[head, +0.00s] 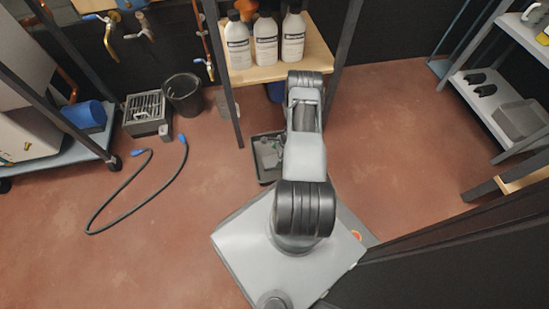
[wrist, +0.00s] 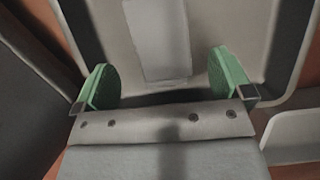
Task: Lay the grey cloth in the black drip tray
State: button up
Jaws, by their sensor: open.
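The black drip tray (head: 255,165) appears to be the dark-rimmed shallow tray on the floor below the wooden shelf, partly hidden by my arm. Small grey shapes lie in it, too small to make out. My gripper (wrist: 162,88) shows in the wrist view with its two green fingertips wide apart and nothing between them. Beyond them is a pale surface with a dark rim, and on it a flat light grey rectangle (wrist: 158,40). I cannot tell whether this is the grey cloth. In the head view my gripper is hidden behind my arm.
White bottles (head: 266,40) stand on the wooden shelf (head: 262,74) near my arm, with dark posts beside it. A black bucket (head: 184,95), a grey slatted box (head: 146,113) and a black hose (head: 92,215) are on the floor at left.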

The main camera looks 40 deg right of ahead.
jog(key=w+a+r+n+p, duration=0.1)
jog(key=w+r+n, duration=0.2)
jog(key=r, duration=0.7)
jog(key=w+a+r+n+p, duration=0.1)
jog(key=w+r+n, duration=0.1)
jog(key=r, duration=0.8)
jog(key=w+a+r+n+h, duration=0.1)
jog(key=a+r+n, duration=0.55)
jog(key=r, duration=0.75)
jog(key=s+a+r+n+h, duration=0.3)
jog(key=s+a+r+n, duration=0.8)
jog(key=s+r, duration=0.3)
notch_tip(320, 180, up, 3)
jog(key=shift+s+a+f+n+t, duration=0.1)
jog(key=shift+s+a+n+t, duration=0.25)
jog(key=shift+a, duration=0.5)
jog(key=w+p+v, duration=0.3)
jog(key=p+v, duration=0.9)
jog(key=w+r+p+v, duration=0.1)
jog(key=w+p+v, duration=0.2)
jog(key=p+v, duration=1)
jog(key=w+r+p+v, duration=0.1)
jog(key=w+p+v, duration=0.2)
jog(key=p+v, duration=0.9)
jog(key=shift+s+a+r+t, duration=0.25)
jog(key=shift+r+t, duration=0.2)
jog(key=shift+r, duration=0.3)
